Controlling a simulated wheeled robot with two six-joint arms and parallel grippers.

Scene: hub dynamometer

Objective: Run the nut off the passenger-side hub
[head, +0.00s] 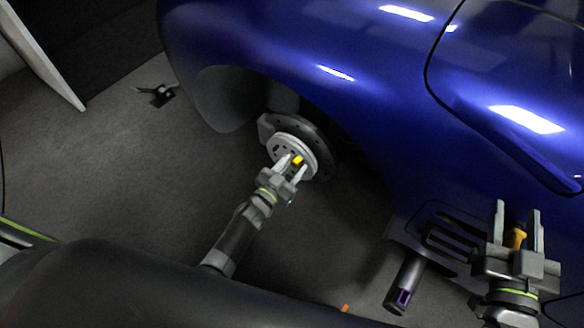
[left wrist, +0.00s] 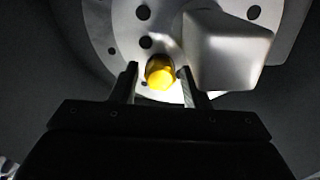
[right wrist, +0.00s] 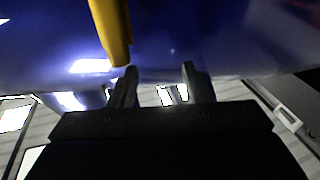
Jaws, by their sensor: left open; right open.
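My left gripper (head: 293,167) is at the hub face. In the left wrist view the nut (left wrist: 160,74) shows between the open fingertips, with a small gap on each side; I cannot tell whether either finger touches it. My right gripper (head: 517,214) is open at the lower right, beside the car's side. A yellow piece (head: 516,238) shows between its fingers in the head view. In the right wrist view a yellow piece (right wrist: 112,35) hangs near the left fingertip, not clasped.
The blue car body (head: 330,40) arches over the hub. A pale block (left wrist: 228,48) sticks out close to the right of the nut. A dark slotted stand (head: 450,235) and a dark cylinder with a purple mark (head: 405,282) are left of my right gripper. Floor at left is mostly clear.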

